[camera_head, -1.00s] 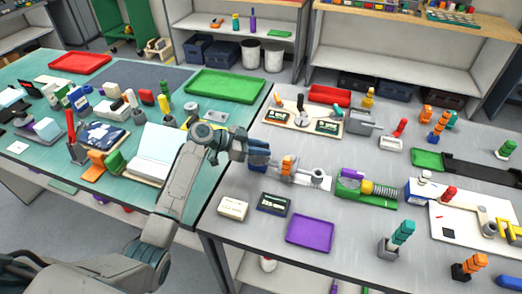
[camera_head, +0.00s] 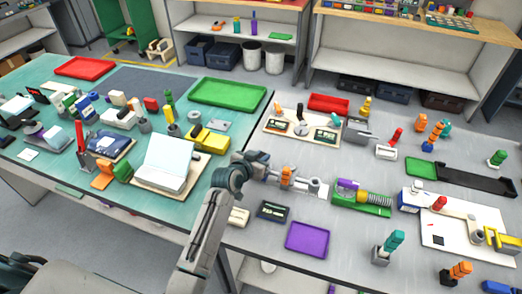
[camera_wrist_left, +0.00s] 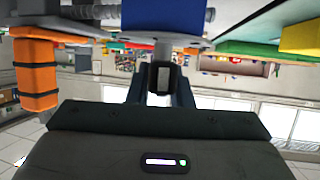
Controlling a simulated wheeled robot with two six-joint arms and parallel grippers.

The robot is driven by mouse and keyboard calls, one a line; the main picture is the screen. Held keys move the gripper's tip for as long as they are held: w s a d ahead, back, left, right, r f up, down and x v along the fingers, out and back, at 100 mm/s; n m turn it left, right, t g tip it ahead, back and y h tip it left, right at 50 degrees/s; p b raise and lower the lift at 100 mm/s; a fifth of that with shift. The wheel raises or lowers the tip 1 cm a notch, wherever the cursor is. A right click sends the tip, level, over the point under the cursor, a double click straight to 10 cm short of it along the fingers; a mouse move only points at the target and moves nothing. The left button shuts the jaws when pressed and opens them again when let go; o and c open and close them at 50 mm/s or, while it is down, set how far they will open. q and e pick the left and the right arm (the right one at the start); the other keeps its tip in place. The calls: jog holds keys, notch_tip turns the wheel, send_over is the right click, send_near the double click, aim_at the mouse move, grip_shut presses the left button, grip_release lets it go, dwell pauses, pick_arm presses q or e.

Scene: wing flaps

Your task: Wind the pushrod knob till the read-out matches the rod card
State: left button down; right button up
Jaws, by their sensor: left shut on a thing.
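The pushrod rig (camera_head: 300,187) lies on the grey bench, with an orange handle (camera_head: 287,173) upright on it and a grey ring at its right end. My left gripper (camera_head: 266,172) is at the rig's left end. In the left wrist view its fingers (camera_wrist_left: 160,92) are shut on a small dark knob (camera_wrist_left: 160,76) below a blue block (camera_wrist_left: 163,18); the orange handle (camera_wrist_left: 37,75) stands at the left. A dark panel with a small screen (camera_head: 273,210) lies in front of the rig; its figures are too small to read. I cannot tell which item is the rod card.
A purple tray (camera_head: 307,238) lies in front of the rig. A green fixture with a spring (camera_head: 362,203) stands close on its right.

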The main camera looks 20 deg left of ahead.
pick_arm(q)
jog(key=shift+r+n+y+p, duration=0.15)
jog(key=shift+n+y+p, duration=0.85)
jog(key=shift+y+p, duration=0.15)
jog(key=c, duration=1.3)
grip_release()
jog(key=shift+c, duration=0.2)
jog(key=shift+o, duration=0.2)
jog(key=shift+w, duration=0.1)
jog(key=b+v, duration=0.3)
jog(key=v, duration=0.7)
jog(key=shift+s, duration=0.45)
